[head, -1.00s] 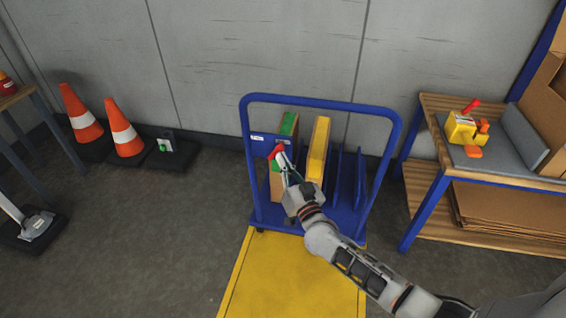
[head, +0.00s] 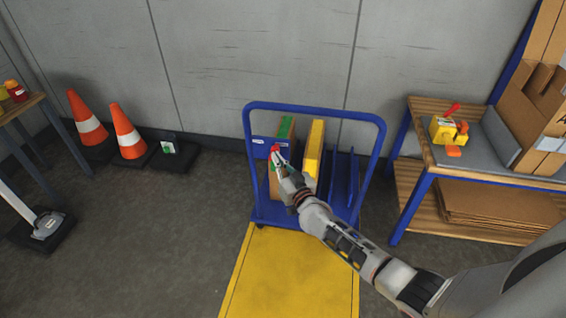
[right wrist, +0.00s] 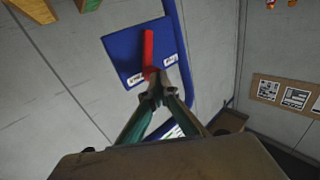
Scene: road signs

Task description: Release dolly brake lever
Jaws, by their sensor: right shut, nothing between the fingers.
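The blue dolly (head: 376,150) stands against the wall with its tall loop handle upright. The red brake lever (head: 274,149) shows at a blue plate (head: 258,142) on the dolly's left side. In the right wrist view the red lever (right wrist: 148,48) stands out in front of the blue plate (right wrist: 122,55), which bears small white labels. My right gripper (head: 277,163) is shut and empty, its tips just below the lever. In the right wrist view its fingertips (right wrist: 160,86) meet at the lever's lower end; whether they touch it I cannot tell. My left gripper is not in view.
A yellow floor marking (head: 290,270) lies in front. Two cones (head: 127,133) stand left. A wooden bench (head: 440,175) with a yellow tool (head: 440,131) stands right.

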